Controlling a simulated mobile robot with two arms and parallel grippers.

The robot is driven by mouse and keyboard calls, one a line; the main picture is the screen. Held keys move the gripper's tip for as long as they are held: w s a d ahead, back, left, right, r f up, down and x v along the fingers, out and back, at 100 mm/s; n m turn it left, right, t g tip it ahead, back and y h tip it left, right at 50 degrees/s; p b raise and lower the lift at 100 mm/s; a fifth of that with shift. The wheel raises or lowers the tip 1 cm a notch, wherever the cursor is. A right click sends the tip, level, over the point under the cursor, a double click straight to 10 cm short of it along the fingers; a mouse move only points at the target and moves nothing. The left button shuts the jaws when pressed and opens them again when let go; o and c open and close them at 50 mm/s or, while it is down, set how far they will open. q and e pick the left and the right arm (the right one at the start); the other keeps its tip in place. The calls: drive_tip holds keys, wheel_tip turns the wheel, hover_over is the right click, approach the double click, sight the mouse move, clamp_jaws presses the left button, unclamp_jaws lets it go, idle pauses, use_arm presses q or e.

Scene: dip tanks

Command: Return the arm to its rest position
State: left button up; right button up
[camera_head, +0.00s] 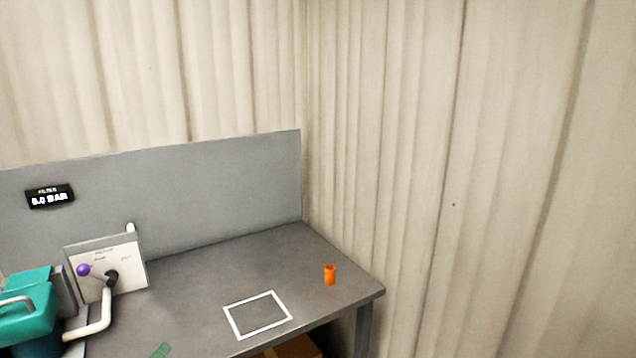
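Neither of my grippers shows in the head view, and no part of my arms can be made out with certainty. The grey workbench (205,285) fills the lower left. A white panel (130,272) with a purple ball knob (83,270) on a black pivot stands at the left.
A teal lidded unit (30,310) and a white pipe (98,325) stand at the bench's left. A black display (50,197) is on the grey back panel (220,190). A green piece (161,350) lies at the bottom edge. A brown box (292,347) is below. Corrugated walls (450,150) enclose the corner.

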use_arm(q)
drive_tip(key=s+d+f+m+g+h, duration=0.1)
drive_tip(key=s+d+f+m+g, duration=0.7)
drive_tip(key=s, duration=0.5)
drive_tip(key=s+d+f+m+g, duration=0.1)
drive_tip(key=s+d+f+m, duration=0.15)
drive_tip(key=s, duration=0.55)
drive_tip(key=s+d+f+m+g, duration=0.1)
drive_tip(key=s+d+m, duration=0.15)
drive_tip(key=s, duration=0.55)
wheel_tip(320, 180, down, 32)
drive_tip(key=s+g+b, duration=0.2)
drive_tip(key=b, duration=0.4)
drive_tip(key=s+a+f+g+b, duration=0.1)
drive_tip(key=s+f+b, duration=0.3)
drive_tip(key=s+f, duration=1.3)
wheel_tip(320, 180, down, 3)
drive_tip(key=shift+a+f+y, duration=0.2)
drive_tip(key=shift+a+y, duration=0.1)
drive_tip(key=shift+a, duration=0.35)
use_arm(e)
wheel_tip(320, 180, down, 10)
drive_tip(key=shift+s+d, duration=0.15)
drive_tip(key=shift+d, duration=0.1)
